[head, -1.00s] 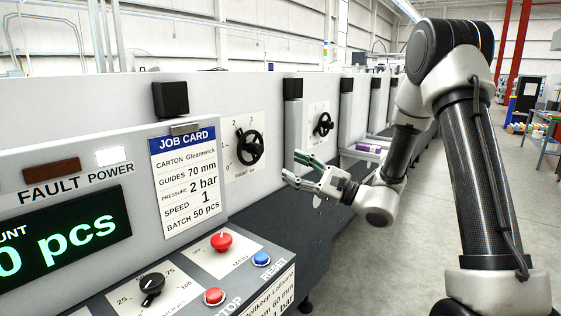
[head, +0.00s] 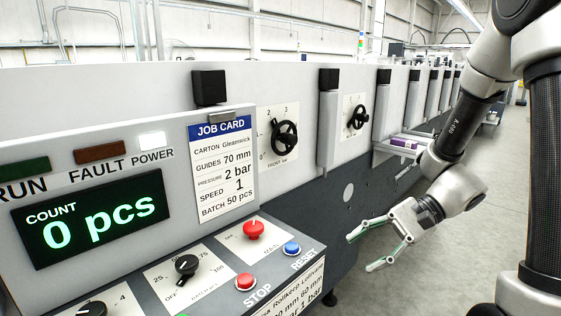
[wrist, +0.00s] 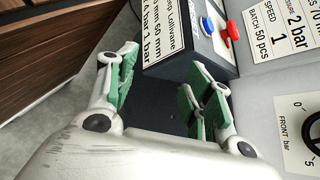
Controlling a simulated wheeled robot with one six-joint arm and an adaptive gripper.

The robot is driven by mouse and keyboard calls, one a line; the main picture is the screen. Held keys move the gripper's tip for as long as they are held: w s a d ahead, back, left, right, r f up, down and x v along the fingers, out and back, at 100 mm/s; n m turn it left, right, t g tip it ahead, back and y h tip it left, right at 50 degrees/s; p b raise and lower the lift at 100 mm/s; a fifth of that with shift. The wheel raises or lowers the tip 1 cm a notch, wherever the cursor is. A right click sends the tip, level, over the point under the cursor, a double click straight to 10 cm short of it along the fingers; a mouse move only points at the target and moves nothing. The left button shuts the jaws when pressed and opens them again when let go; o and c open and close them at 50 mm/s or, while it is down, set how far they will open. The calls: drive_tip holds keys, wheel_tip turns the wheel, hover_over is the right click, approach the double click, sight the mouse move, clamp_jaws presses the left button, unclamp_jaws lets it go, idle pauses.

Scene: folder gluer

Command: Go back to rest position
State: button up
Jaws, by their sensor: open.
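My gripper (head: 362,249) is at the right of the head view, in front of the machine's dark lower side and right of the control panel. Its two green-padded fingers are spread apart with nothing between them. In the wrist view my gripper (wrist: 160,95) also shows open and empty, with the dark machine side behind the gap. My arm bends down from the upper right of the head view.
The control panel (head: 215,285) has a red knob (head: 253,230), a red stop button (head: 246,282) and a blue reset button (head: 291,248). Black handwheels (head: 284,138) stick out of the machine face. The grey floor at right is clear. A brown wooden cabinet (wrist: 50,45) shows in the wrist view.

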drive_tip(key=s+d+r+n+t+h, duration=0.1)
drive_tip(key=s+d+n+h, duration=0.15)
drive_tip(key=d, duration=0.25)
drive_tip(key=s+d+r+n+h, duration=0.1)
drive_tip(key=d+r+n+h, duration=0.1)
drive_tip(key=d+h, duration=0.25)
drive_tip(key=s+d+r+n+t+h, duration=0.1)
drive_tip(key=s+d+n+h, duration=0.1)
drive_tip(key=d, duration=0.3)
drive_tip(key=s+d+r+n+t+h, duration=0.2)
drive_tip(key=d+r+t, duration=0.1)
drive_tip(key=r, duration=0.5)
drive_tip(key=shift+r+n+t+h, duration=0.3)
drive_tip(key=shift+n+t+h, duration=0.1)
drive_tip(key=shift+t, duration=0.3)
